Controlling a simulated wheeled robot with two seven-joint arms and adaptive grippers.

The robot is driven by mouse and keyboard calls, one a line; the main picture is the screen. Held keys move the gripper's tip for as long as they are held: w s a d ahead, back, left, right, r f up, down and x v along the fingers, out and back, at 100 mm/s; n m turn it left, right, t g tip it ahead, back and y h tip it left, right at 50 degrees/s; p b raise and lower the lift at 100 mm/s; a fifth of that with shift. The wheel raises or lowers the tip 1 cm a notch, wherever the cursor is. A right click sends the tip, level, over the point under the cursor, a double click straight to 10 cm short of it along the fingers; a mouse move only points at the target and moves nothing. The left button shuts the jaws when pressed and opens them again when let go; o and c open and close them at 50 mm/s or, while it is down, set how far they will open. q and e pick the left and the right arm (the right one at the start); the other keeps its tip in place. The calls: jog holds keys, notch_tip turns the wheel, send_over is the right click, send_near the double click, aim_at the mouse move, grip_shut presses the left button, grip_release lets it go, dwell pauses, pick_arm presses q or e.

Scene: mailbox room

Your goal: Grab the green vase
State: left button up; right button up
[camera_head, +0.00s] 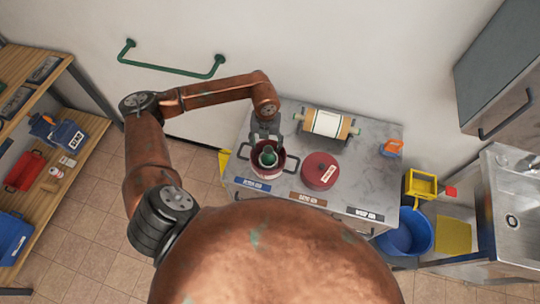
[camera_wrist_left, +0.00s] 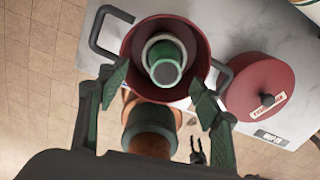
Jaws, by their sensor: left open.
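The green vase (camera_head: 268,158) stands inside a dark red pot on the grey counter. In the left wrist view the vase (camera_wrist_left: 165,58) shows a green and pale rim with a dark opening, seen from above. The red pot (camera_wrist_left: 127,75) surrounds it, with dark side handles. My left gripper (camera_head: 266,140) is over the pot at the vase. In the left wrist view its two green fingers (camera_wrist_left: 160,95) are spread wide, one on each side, with nothing between them held.
A red lid (camera_head: 320,170) lies right of the pot. A rolling-pin-like roller (camera_head: 328,123) is behind it, and an orange item (camera_head: 391,147) at the counter's right. A sink (camera_head: 512,205) is far right, a wooden shelf (camera_head: 50,210) far left. A green rail (camera_head: 170,69) is on the wall.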

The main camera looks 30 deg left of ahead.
aim_at(268, 149)
pick_arm(q)
jog(key=shift+w+d+f, duration=0.1)
jog(key=shift+w+f, duration=0.15)
jog(key=shift+f, duration=0.3)
jog(key=shift+w+d+f, duration=0.1)
jog(key=shift+w+f, duration=0.1)
jog(key=shift+f, duration=0.35)
jog(key=shift+s+f+p, duration=0.1)
jog(key=shift+f+p, duration=0.2)
jog(key=shift+s+f, duration=0.15)
jog(key=shift+s, duration=0.05)
jog(key=f+p, duration=0.1)
jog(key=f, duration=0.3)
jog(key=shift+d+f+p, duration=0.2)
jog(key=shift+f+p, duration=0.05)
jog(key=shift+p, duration=0.1)
jog(key=shift+f, duration=0.15)
jog(key=c, duration=1.4)
pick_arm(e)
jog(key=shift+w+r, duration=0.2)
jog(key=shift+r, duration=0.35)
jog(key=shift+w+r, duration=0.2)
jog(key=shift+r, duration=0.35)
